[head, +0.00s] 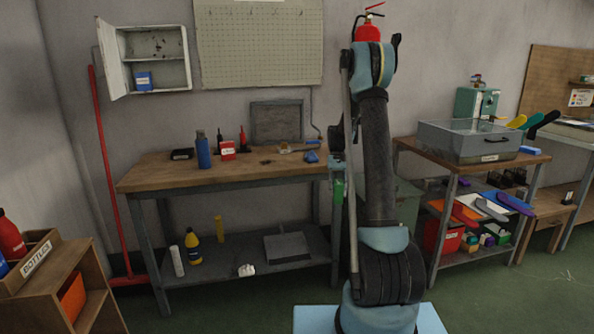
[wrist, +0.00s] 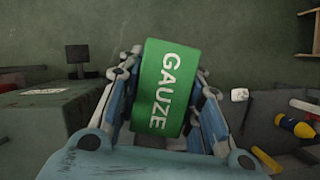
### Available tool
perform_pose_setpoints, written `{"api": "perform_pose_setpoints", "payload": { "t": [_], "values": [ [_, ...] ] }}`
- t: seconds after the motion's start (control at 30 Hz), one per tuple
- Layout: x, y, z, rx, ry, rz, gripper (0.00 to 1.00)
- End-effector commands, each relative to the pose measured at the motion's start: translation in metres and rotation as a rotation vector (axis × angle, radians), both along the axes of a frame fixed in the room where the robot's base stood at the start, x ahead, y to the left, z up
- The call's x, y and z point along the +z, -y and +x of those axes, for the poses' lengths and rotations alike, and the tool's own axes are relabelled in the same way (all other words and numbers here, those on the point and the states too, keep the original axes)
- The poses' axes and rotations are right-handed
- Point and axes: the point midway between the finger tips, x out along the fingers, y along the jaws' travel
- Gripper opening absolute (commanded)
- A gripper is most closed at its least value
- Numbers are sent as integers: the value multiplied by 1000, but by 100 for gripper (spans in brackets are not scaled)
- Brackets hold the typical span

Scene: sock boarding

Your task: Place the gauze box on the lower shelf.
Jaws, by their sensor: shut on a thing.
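The gauze box (wrist: 165,88) is green with white GAUZE lettering. It fills the middle of the wrist view, slightly tilted, between the two fingers of my gripper (wrist: 168,95), which is shut on it. In the head view the box (head: 338,190) shows as a small green block below my gripper (head: 337,166), beside the workbench's right end and partly behind my arm. The workbench's lower shelf (head: 210,277) is grey and lies to the left of the box and lower.
The lower shelf holds a white cylinder (head: 178,261), a yellow bottle (head: 193,247), a yellow object (head: 219,229), a small white item (head: 246,270) and a grey tray-like piece (head: 286,247). A loaded cart (head: 408,145) stands right. Bare shelf shows at front left.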

Motion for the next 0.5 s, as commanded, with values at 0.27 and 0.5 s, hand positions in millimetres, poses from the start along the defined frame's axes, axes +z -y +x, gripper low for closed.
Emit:
{"api": "perform_pose_setpoints", "payload": {
  "t": [0.27, 0.5],
  "values": [
    [-52, 3, -6, 12, 0, 1, 8],
    [-113, 2, -21, 12, 1, 1, 8]
  ]
}}
